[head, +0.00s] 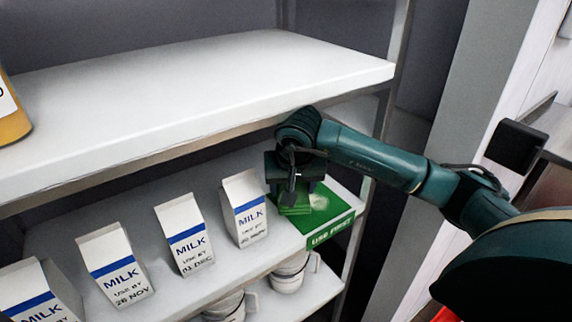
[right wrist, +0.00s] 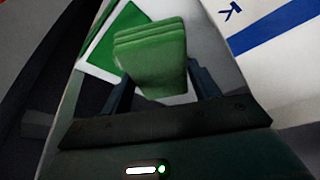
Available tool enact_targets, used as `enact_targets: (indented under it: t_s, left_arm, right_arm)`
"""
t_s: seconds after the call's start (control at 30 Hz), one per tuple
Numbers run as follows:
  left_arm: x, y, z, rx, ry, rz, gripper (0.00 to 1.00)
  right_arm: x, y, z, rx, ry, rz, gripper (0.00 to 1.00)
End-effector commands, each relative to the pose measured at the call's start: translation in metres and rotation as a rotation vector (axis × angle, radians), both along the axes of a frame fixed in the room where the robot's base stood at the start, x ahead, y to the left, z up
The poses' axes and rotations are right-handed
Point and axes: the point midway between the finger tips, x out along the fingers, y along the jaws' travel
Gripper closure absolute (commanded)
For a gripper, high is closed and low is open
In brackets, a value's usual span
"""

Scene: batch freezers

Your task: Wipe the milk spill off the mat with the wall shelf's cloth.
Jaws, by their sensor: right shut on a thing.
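My right gripper (head: 294,194) is shut on a folded green cloth (head: 293,209), seen between its fingers in the right wrist view (right wrist: 150,60). The gripper points down over the green mat (head: 340,217), which lies at the right end of the middle shelf and has a "USE FIRST" front edge. The cloth is at or just above the mat; I cannot tell if it touches. A pale milk spill (head: 319,202) shows on the mat just right of the cloth, and the cloth and gripper may hide part of it. My left gripper is not in view.
Several milk cartons stand on the middle shelf left of the mat; the nearest carton (head: 245,207) is close to the gripper. The upper shelf (head: 200,90) is above and behind. White mugs (head: 288,275) stand below. A shelf post (head: 398,40) rises at the right.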

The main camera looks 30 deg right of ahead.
Motion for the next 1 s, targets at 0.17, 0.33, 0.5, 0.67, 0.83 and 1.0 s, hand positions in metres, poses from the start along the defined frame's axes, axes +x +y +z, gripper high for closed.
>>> enact_targets:
  t_s: [0.17, 0.33, 0.5, 0.67, 0.83, 1.0]
  left_arm:
    - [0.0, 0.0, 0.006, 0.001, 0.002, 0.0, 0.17]
    - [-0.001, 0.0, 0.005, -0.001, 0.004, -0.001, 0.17]
    - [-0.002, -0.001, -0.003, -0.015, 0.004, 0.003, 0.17]
    - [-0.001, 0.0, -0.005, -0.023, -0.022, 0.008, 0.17]
    - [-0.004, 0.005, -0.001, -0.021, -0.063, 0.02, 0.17]
    - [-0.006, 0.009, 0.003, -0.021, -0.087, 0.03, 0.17]
  right_arm:
    - [0.006, -0.016, 0.016, -0.003, -0.024, -0.064, 0.65]
    - [0.008, -0.021, 0.017, -0.003, -0.031, -0.087, 0.65]
    - [0.008, -0.022, 0.002, -0.004, -0.031, -0.087, 0.65]
    - [0.008, -0.02, -0.018, -0.003, -0.028, -0.083, 0.65]
    - [0.007, -0.02, -0.034, -0.003, -0.028, -0.082, 0.65]
    - [0.007, -0.02, -0.043, -0.005, -0.026, -0.081, 0.65]
